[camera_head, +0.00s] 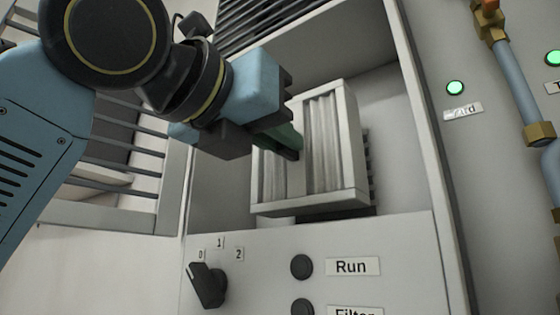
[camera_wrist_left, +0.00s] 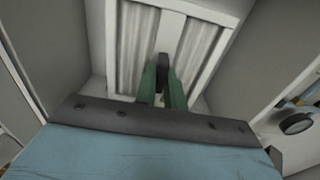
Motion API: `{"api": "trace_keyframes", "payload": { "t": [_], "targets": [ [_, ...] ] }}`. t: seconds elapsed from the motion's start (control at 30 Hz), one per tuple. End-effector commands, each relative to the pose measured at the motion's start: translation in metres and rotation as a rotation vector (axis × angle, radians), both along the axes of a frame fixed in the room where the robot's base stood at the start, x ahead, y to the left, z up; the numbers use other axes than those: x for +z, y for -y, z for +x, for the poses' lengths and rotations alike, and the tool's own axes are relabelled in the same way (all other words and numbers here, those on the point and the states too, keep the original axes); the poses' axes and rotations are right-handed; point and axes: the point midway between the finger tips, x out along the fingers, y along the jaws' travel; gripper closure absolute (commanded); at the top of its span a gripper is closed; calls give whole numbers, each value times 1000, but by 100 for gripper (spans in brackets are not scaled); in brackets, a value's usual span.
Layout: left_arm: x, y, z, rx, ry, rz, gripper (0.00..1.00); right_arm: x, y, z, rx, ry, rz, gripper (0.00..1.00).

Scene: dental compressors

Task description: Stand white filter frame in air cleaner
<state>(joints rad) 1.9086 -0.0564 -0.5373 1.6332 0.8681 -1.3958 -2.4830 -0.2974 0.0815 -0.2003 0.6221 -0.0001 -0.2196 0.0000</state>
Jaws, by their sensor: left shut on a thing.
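The white filter frame (camera_head: 330,150) holds grey pleated panels with a white centre bar. It stands close to upright, slightly tilted in the head view, inside the open bay of the air cleaner (camera_head: 405,100). My left gripper (camera_head: 293,150) has green fingers shut on the frame's centre bar. In the left wrist view the fingers (camera_wrist_left: 162,82) meet at the bar of the filter frame (camera_wrist_left: 130,45). A dark ribbed part (camera_head: 368,170) shows behind and below the frame. Whether the frame's bottom touches the bay floor I cannot tell. My right gripper is not in view.
Below the bay is a panel with a rotary knob (camera_head: 207,285) and round buttons (camera_head: 302,267) by a Run label. Grey-blue pipes with brass fittings (camera_head: 538,134) and green lamps (camera_head: 455,88) are at the right. The bay's side walls flank the frame.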

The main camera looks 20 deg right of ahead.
Motion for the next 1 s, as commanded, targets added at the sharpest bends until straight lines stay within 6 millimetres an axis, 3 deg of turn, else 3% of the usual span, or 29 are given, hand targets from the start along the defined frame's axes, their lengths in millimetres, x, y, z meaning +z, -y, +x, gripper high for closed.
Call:
{"api": "trace_keyframes", "payload": {
  "t": [0.1,0.57,0.6,0.77,1.0],
  "targets": [
    [-20,0,0,-2,-3,-1,100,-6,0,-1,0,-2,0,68],
    [-26,3,2,0,0,-1,100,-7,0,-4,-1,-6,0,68],
    [-27,3,2,0,-2,-1,88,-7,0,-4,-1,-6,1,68],
    [-27,3,2,0,-2,-1,68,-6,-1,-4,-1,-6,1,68],
    [-26,3,2,0,-1,-1,68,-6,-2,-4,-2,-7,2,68]
  ]
}}
